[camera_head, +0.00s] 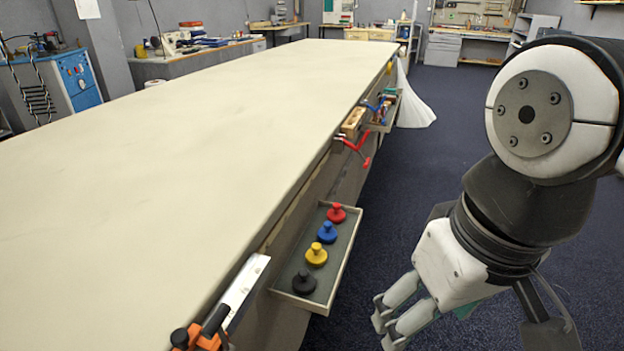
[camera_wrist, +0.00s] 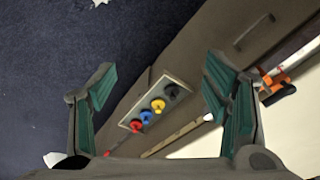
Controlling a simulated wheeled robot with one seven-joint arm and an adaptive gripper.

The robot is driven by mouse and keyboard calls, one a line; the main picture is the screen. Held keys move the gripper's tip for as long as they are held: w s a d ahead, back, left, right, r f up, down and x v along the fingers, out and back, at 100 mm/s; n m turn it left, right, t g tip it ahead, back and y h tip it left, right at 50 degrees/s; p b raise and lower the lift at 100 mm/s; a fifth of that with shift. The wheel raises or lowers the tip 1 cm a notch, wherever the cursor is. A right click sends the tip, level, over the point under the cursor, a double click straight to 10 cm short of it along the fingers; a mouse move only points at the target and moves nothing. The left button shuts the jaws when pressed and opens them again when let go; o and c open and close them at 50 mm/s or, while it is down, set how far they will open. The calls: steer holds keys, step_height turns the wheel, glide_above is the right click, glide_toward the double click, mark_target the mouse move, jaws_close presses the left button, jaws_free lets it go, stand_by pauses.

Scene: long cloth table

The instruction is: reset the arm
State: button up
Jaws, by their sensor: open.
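My gripper (camera_wrist: 160,105) is open and empty in the wrist view, its two green-padded fingers spread wide with nothing between them but a distant view of the tray and floor. In the head view my gripper (camera_head: 385,325) hangs low at the right, over the blue floor, to the right of the table's side tray and apart from it. My arm's upper links fill the right edge of that view.
The long cloth table (camera_head: 190,140) is bare on top. A side tray (camera_head: 345,255) holds red, blue, yellow and black knobs. Clamps (camera_head: 205,340) sit on the table's near edge and farther along. Blue carpet (camera_head: 430,150) lies free to the right.

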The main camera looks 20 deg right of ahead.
steer(key=shift+s, duration=0.25)
step_height(320, 180, up, 13)
steer(key=t+p, duration=0.2)
steer(key=p, duration=0.9)
steer(key=shift+d, duration=0.25)
steer(key=shift+w+f, duration=0.1)
steer(key=shift+w, duration=0.05)
